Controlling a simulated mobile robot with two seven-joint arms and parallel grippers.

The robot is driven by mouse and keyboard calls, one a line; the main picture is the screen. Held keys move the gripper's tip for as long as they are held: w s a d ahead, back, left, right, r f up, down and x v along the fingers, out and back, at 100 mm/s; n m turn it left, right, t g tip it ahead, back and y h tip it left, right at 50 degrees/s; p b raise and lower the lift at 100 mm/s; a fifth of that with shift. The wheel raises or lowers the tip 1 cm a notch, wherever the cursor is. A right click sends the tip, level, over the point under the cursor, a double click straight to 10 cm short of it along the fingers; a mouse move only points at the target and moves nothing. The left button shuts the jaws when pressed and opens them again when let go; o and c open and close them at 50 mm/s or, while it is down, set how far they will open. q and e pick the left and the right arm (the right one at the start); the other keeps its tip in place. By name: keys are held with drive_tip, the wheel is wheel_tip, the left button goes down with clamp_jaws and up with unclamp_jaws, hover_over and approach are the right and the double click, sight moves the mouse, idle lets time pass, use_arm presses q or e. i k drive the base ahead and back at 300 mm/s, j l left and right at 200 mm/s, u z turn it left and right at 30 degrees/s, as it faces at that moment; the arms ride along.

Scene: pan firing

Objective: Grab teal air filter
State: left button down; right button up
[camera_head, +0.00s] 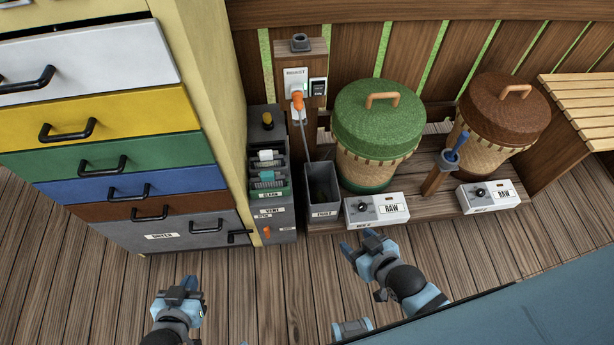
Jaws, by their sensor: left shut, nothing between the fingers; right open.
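The teal air filter (267,177) sits in a slot of the narrow grey rack (284,222), just above a label that reads CLEAN. A white-topped filter (265,156) sits in the slot behind it. My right gripper (358,243) is open and empty, to the right of the rack and closer to me, in front of a white box. My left gripper (180,287) is shut and empty, low in the picture, in front of the drawer cabinet. Both grippers are clear of the teal filter.
A drawer cabinet (115,123) with coloured drawers stands left of the rack. The plank floor (270,300) between my grippers is clear.

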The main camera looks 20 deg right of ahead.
sight(267, 179)
drive_tip(key=i+j+z, duration=0.1)
drive_tip(key=i+j, duration=0.2)
drive_tip(key=i+j+z, duration=0.15)
drive_tip(key=j, duration=0.3)
drive_tip(key=i+j+z, duration=0.1)
drive_tip(key=i+j, duration=0.25)
